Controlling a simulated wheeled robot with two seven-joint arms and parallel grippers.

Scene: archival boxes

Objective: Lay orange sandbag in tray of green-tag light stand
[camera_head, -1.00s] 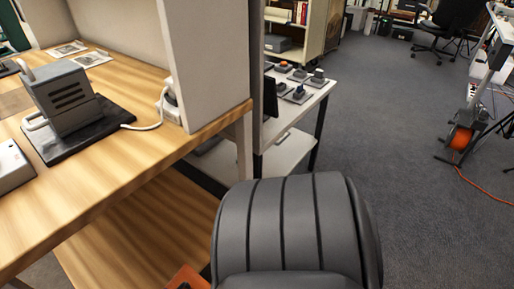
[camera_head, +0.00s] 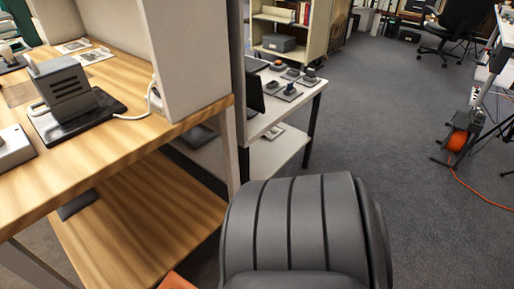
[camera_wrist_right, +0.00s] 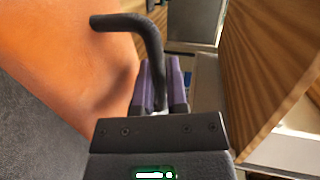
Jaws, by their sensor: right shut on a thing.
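The orange sandbag (camera_wrist_right: 70,65) fills the left of the right wrist view, with a black curved handle (camera_wrist_right: 135,24) beside it. My right gripper (camera_wrist_right: 160,85) has purple fingers close together at the lower end of this handle, shut on it. In the head view only a small orange corner of the sandbag (camera_head: 178,282) shows at the bottom edge; the rest is hidden. My left gripper is not in view. I cannot make out a green tag or a stand's tray in either view.
A wooden workbench (camera_head: 120,150) with a lower shelf (camera_head: 150,215) stands close on the left, holding a grey device (camera_head: 70,90). A white table (camera_head: 285,110) stands beyond it. An orange reel (camera_head: 457,141) with a cable sits at right. The carpet (camera_head: 410,110) between is open.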

